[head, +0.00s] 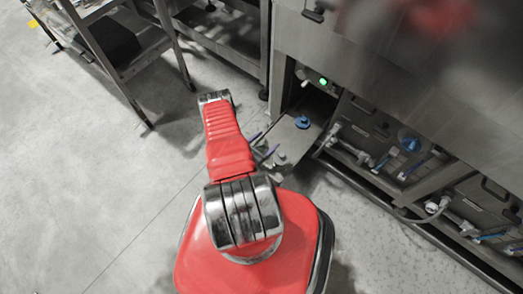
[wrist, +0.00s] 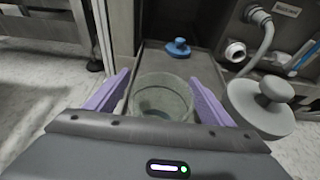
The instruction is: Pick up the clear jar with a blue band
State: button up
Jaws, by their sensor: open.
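A clear, slightly greenish round jar (wrist: 161,98) stands upright in the middle of the wrist view, seen from above into its open mouth. I cannot make out a blue band on it. My gripper (wrist: 158,80) is open, with one purple finger to the left of the jar and one to the right. Whether either finger touches the glass is not clear. The jar's lower part is hidden behind my gripper body. In the head view my gripper (head: 268,147) shows small beside the metal flap, and the jar (head: 280,158) is a small pale patch there.
A blue knob (wrist: 177,47) sits on the metal flap (head: 291,136) beyond the jar. A grey round knob (wrist: 262,105) is close to the right finger. Machine pipes and valves (head: 408,150) line the right. Open floor (head: 90,200) lies left.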

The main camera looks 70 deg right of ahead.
dwell(0.4)
jog(key=c, duration=1.2)
